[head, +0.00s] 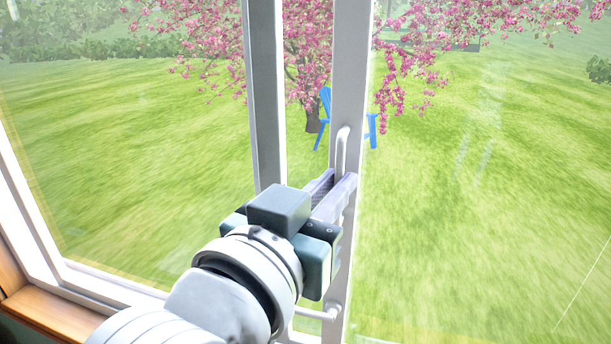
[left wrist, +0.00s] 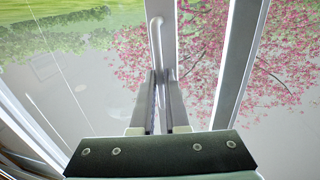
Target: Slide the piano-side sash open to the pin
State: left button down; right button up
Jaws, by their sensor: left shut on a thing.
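A white sash stile (head: 350,70) stands upright in the middle of the head view, with a long white bar handle (head: 342,150) on its face. My left gripper (head: 337,188) comes in from the lower left and is shut on the handle, between its upper and lower ends. In the left wrist view the handle (left wrist: 156,40) runs down between the two fingers of my left gripper (left wrist: 163,88). A second white stile (head: 265,90) stands to the left, with a strip of garden visible between the two. No pin can be made out. My right gripper is not in view.
A white window frame (head: 35,225) and a wooden sill (head: 50,312) lie at the lower left. Lawn, a pink blossom tree (head: 310,70) and blue chairs (head: 324,115) are outside. No loose object shows around the handle.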

pick_arm(q)
jog(key=shift+a, duration=0.1)
jog(key=c, duration=0.9)
grip_release()
jog(key=shift+a, duration=0.1)
jog(key=p+v, duration=0.1)
jog(key=v, duration=0.9)
